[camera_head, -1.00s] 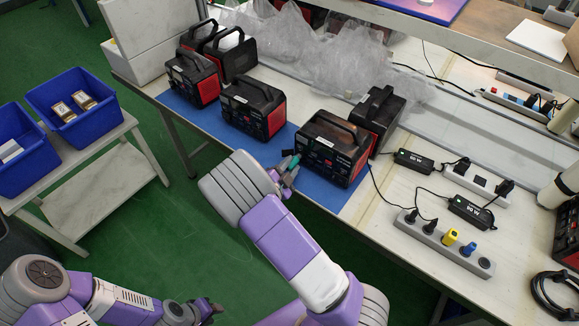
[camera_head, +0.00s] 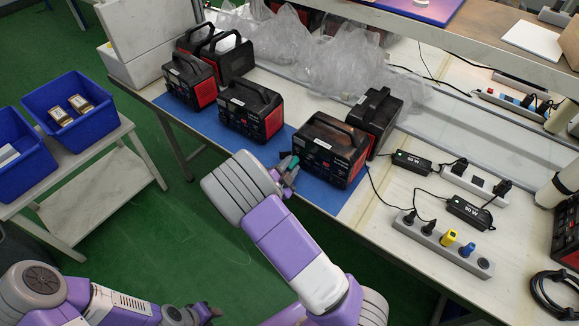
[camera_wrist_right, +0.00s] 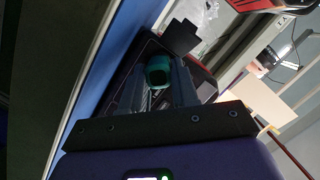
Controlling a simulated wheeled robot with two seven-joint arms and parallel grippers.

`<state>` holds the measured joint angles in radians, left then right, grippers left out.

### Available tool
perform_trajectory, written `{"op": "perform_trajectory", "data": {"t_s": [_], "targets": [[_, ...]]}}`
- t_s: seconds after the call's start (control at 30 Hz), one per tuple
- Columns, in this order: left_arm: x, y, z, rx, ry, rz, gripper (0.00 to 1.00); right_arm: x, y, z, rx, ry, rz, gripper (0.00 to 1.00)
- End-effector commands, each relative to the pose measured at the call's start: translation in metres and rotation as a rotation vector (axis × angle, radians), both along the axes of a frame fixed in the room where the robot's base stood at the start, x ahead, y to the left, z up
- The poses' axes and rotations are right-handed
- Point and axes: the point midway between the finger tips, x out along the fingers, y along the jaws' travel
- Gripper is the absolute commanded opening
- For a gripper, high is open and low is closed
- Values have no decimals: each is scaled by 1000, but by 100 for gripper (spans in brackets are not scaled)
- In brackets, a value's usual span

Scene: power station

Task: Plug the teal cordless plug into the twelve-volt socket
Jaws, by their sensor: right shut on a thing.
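The teal plug (camera_head: 293,161) is in my right gripper (camera_head: 288,172), over the front of the blue mat. In the right wrist view the teal plug (camera_wrist_right: 159,70) sits between the fingers of the right gripper (camera_wrist_right: 163,85). A black and red power station (camera_head: 328,150) stands just right of the gripper, on the mat. Its front sockets are too small to tell apart, so I cannot tell which is the twelve-volt one. I cannot tell whether the plug touches it. My left gripper (camera_head: 209,311) is low at the bottom left, off the table; its fingers are unclear.
More power stations stand on the blue mat (camera_head: 215,128), one (camera_head: 252,110) to the left. Crumpled plastic wrap (camera_head: 325,60) lies behind. A power strip (camera_head: 440,243) with yellow and blue plugs is on the right. Blue bins (camera_head: 70,112) stand on a side table.

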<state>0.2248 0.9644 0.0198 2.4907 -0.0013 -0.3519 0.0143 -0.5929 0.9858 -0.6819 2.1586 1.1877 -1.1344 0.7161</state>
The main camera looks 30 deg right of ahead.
Motion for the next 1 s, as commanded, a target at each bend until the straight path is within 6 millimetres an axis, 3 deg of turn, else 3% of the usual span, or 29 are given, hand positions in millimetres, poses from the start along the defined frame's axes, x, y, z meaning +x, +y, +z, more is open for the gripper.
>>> {"op": "perform_trajectory", "data": {"t_s": [0.4, 0.43, 0.6, 1.0], "targets": [[0, 0, -1, 0, 0, 0, 38, 2, -4, 0, 1, -1, 0, 0], [0, 0, -1, 0, 0, 0, 38, 2, -4, 0, 0, 0, 0, 31], [0, 0, -1, 0, 0, 0, 38, 2, -4, 0, 0, 0, 0, 57], [0, 0, 1, 0, 0, 0, 38, -2, 4, 2, 1, 1, 3, 59]]}}
